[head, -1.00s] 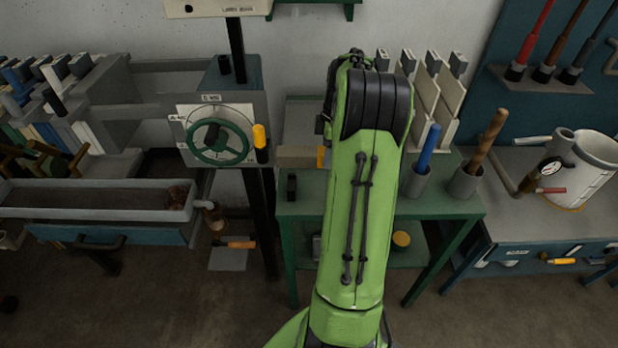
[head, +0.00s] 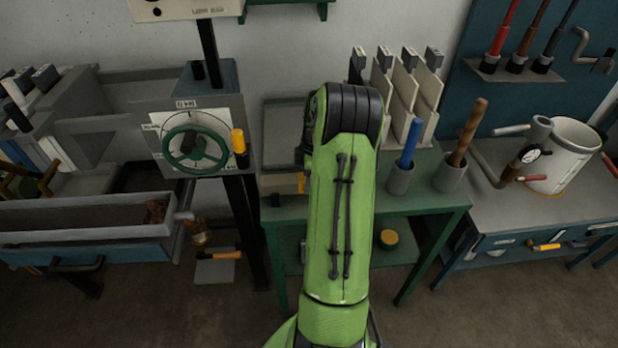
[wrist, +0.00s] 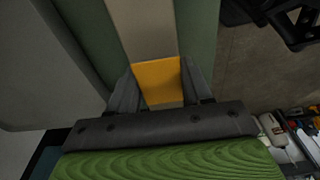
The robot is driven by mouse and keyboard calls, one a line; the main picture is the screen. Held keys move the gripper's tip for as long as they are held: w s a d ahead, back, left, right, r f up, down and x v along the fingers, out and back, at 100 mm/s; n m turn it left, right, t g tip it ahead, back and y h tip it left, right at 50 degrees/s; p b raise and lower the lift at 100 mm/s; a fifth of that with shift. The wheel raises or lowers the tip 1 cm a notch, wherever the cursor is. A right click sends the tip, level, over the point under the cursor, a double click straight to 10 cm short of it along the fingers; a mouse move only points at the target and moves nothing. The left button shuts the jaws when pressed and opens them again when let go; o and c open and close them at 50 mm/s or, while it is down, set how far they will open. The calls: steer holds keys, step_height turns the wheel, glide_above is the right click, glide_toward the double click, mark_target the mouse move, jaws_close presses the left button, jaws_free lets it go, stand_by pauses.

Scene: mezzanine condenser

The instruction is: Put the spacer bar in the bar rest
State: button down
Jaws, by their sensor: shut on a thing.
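The spacer bar is a pale beige bar (head: 281,183) with a yellow end, level over the left part of the green table (head: 425,197). In the wrist view the beige bar (wrist: 146,28) runs away from me. My gripper (wrist: 158,82) is shut on its yellow part, one dark finger on each side. In the head view my green arm hides the gripper and the table behind it. A small dark block shows under the bar at the table's left edge; I cannot tell if it is the bar rest or if the bar touches it.
Cups with a blue rod (head: 409,143) and a brown rod (head: 466,133) stand right of my arm, before upright pale boards (head: 402,95). Left is a stand with a green handwheel (head: 194,149) and a yellow-handled lever (head: 239,142). A grey trough (head: 85,219) is further left.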

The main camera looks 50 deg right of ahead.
steer(key=shift+f, duration=0.1)
steer(key=shift+c, duration=2.4)
jaws_free()
step_height(320, 180, up, 12)
steer(key=s+d+p, duration=0.1)
steer(key=p, duration=0.2)
steer(key=w+a+r+m+h, duration=0.1)
steer(key=w+a+r, duration=0.2)
steer(key=a+r, duration=0.6)
steer(key=s+a+r+m+t+h, duration=0.1)
steer(key=s+a+r+m+t, duration=0.15)
steer(key=a, duration=1.35)
steer(key=s+a+f+m+t+y, duration=0.1)
steer(key=s+a+m, duration=0.3)
steer(key=s+a, duration=0.6)
steer(key=shift+s+a+f+m+t, duration=0.4)
steer(key=shift+s+t, duration=0.15)
steer(key=shift+s, duration=0.4)
